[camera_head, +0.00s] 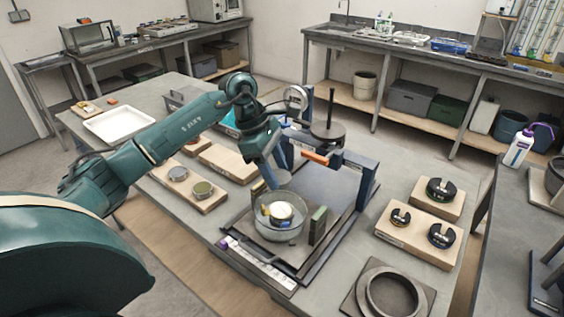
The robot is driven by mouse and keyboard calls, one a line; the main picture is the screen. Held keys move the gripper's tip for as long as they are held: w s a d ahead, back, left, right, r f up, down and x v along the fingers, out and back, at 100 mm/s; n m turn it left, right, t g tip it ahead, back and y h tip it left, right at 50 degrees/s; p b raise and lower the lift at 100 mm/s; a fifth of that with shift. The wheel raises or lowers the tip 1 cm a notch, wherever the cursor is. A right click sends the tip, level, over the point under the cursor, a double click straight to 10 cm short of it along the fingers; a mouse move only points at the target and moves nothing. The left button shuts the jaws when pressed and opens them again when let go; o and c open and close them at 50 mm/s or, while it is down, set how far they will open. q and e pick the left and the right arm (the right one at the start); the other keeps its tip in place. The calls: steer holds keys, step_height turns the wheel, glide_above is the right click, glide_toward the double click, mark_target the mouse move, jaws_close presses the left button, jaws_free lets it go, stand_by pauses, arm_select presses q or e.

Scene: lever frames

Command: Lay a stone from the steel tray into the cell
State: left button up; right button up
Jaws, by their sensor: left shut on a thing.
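My left gripper (271,183) reaches down from the upper left and is shut on a small pale grey thing (284,178), which looks like a stone. The gripper partly hides it. It is held just above the back rim of the clear round cell (282,233). Inside the cell are a white round piece (280,212) and some yellow parts. A shallow pale tray (118,123), perhaps the steel tray, lies at the far left of the table and looks empty. My right gripper is not in view.
An orange bar (315,157) and dark blue frame (362,172) stand behind the cell. A green upright block (318,224) is close at its right. Black slotted weights (441,235) and a ring (391,292) are right.

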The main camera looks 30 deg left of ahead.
arm_select(q)
steer(key=shift+s+f+b, duration=0.3)
steer(key=shift+f, duration=0.6)
steer(key=shift+f+b, duration=0.75)
steer(key=shift+f, duration=0.15)
steer(key=shift+w+f+b, duration=0.1)
steer(key=shift+f+b, duration=0.3)
steer(key=shift+f, duration=0.2)
steer(key=shift+f+b, duration=0.75)
steer(key=shift+f, duration=0.1)
steer(key=shift+f+b, duration=0.65)
steer(key=shift+f, duration=0.15)
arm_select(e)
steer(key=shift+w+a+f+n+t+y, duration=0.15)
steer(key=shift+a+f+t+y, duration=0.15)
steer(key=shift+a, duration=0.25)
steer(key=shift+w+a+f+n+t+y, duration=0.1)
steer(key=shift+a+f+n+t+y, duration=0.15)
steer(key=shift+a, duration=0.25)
arm_select(q)
steer(key=shift+f, duration=0.1)
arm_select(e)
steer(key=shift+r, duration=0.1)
arm_select(q)
steer(key=shift+d, duration=0.15)
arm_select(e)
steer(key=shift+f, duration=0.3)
